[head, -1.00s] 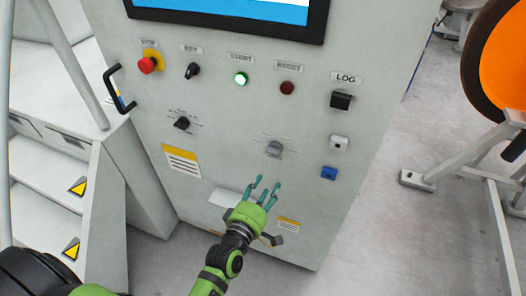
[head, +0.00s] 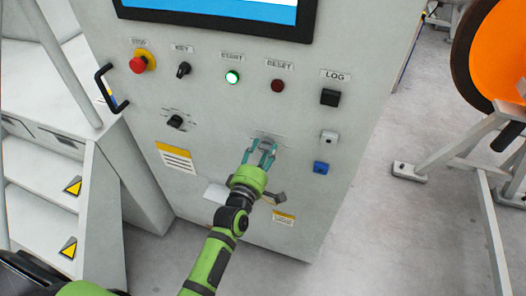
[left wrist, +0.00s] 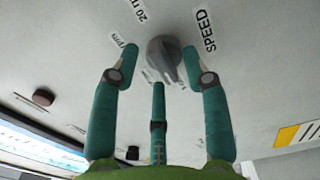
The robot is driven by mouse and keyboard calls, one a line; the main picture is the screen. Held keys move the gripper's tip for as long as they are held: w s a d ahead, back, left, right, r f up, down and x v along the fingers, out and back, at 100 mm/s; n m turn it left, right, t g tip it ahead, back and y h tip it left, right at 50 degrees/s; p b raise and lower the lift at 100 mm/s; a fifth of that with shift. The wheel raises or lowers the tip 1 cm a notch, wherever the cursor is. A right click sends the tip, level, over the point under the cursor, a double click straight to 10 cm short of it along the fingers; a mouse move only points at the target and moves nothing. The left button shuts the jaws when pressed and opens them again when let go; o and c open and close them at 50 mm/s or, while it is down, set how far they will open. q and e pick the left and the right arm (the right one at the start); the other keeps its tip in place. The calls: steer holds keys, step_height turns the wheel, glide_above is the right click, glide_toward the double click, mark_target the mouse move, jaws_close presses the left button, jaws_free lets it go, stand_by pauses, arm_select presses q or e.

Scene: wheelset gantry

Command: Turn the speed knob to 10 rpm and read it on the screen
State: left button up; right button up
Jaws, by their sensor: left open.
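The grey speed knob (left wrist: 164,52) sits on the panel face in the left wrist view, beside a "SPEED" label and a "20 rpm" mark. In the head view the knob (head: 268,143) is partly hidden by my fingers. My left gripper (head: 262,155) is open, its teal fingers pointing at the panel. In the left wrist view two fingertips (left wrist: 160,67) stand on either side of the knob and the third finger is below it. I cannot tell whether they touch it. Only the lower part of the screen (head: 230,10) shows; no reading is visible. My right gripper is not in view.
The cabinet (head: 230,105) carries a red stop button (head: 138,65), a key switch (head: 183,69), a lit green start button (head: 232,77), a dark reset button (head: 277,86) and a black selector (head: 175,121). A black handle (head: 105,85) juts out at left. Steps (head: 40,185) stand left.

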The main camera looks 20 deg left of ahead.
arm_select(q)
jaws_close()
steer(key=shift+m, duration=0.3)
steer(key=m+p, duration=0.2)
steer(key=m, duration=0.2)
steer(key=shift+d+m, duration=0.15)
steer(key=shift+m, duration=0.15)
steer(key=m+p, duration=0.1)
steer(key=m, duration=0.2)
steer(key=shift+d+f+m+p, duration=0.1)
steer(key=shift+m+p, duration=0.2)
steer(key=shift+m, duration=1.4)
jaws_free()
